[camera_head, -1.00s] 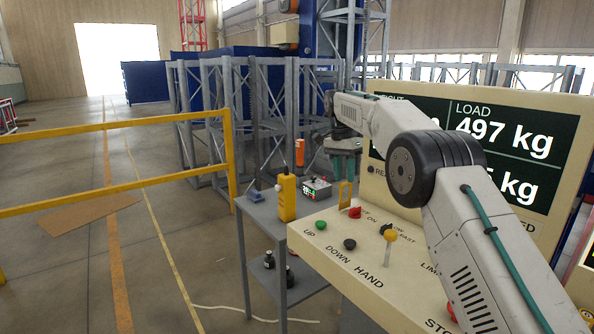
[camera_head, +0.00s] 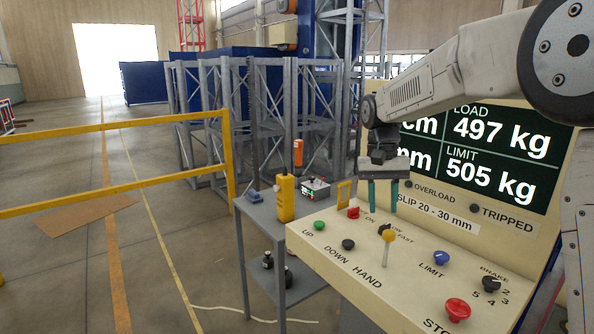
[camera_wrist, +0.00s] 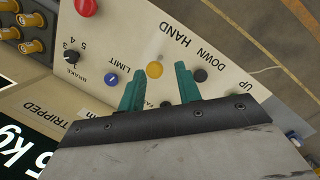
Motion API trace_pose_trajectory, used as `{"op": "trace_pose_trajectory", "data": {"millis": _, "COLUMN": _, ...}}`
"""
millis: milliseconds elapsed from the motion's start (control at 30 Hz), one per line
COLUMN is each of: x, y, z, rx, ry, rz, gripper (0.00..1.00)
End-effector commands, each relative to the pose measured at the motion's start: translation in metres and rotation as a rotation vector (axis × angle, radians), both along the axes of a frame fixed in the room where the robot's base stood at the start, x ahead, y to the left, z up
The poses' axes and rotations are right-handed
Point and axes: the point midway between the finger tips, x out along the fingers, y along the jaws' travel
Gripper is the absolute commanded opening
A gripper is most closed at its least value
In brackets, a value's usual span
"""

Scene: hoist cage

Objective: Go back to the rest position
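My gripper (camera_head: 383,196) hangs above the back part of the cream control panel (camera_head: 330,243), in front of the display. Its two teal fingers point down and stand apart with nothing between them. The wrist view also shows the fingers (camera_wrist: 159,88) apart and empty over the panel, with the yellow-knobbed lever (camera_wrist: 154,69) just beyond them. My gripper appears clear of the panel's knobs and buttons.
The panel carries a green button (camera_head: 319,225), a black button (camera_head: 348,244), a blue knob (camera_head: 441,258) and a red stop button (camera_head: 458,309). The display (camera_head: 490,150) stands behind. A grey side table (camera_head: 262,226) holds a yellow handset (camera_head: 286,198). Yellow railing (camera_head: 110,124) stands left.

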Motion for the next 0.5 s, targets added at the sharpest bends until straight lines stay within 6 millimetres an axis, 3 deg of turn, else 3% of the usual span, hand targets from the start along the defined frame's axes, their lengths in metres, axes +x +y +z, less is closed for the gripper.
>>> {"op": "trace_pose_trajectory", "data": {"millis": 33, "x": -0.027, "y": -0.007, "z": 0.008, "rx": 0.010, "ry": -0.008, "rz": 0.026, "gripper": 0.34}}
{"op": "trace_pose_trajectory", "data": {"millis": 233, "x": -0.125, "y": -0.029, "z": 0.018, "rx": 0.046, "ry": -0.037, "rz": 0.130, "gripper": 0.34}}
{"op": "trace_pose_trajectory", "data": {"millis": 500, "x": -0.253, "y": -0.051, "z": 0.006, "rx": 0.073, "ry": -0.100, "rz": 0.214, "gripper": 0.34}}
